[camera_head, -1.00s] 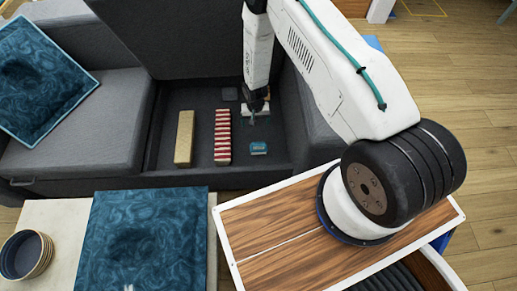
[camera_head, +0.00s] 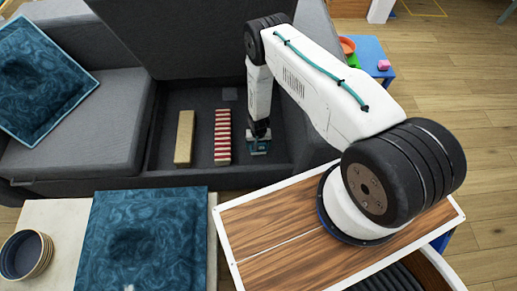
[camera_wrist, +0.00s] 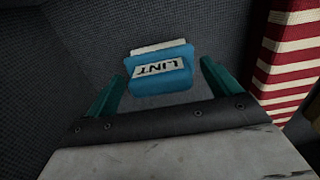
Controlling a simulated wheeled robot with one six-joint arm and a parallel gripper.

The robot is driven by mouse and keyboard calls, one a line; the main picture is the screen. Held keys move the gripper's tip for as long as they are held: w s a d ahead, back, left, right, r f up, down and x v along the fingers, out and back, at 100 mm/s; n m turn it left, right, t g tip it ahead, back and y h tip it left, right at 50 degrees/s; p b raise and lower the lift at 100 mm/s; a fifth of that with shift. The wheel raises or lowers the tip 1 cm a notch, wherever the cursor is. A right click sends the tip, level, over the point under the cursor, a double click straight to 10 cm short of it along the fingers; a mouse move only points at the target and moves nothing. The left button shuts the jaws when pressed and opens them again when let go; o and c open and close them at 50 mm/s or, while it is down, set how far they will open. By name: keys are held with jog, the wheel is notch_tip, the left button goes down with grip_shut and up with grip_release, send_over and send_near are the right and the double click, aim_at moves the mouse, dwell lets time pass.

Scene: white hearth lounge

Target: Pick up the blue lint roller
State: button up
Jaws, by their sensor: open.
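The blue lint roller (camera_wrist: 160,72) lies on the dark floor of the open sofa storage compartment (camera_head: 195,98). It is a small blue block with a white "LINT" label, with a white part along one side. In the wrist view my gripper (camera_wrist: 161,88) is open, its two teal fingers on either side of the near part of the roller. I cannot tell whether they touch it. In the head view my gripper (camera_head: 257,146) reaches down into the compartment and covers most of the roller.
A red-and-white striped box (camera_head: 222,138) lies just left of the roller in the head view, and a tan box (camera_head: 184,138) lies further left. The compartment walls enclose the space.

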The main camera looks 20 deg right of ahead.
jog(key=c, duration=1.2)
jog(key=shift+r, duration=0.15)
notch_tip(320, 180, up, 10)
jog(key=shift+f, duration=0.1)
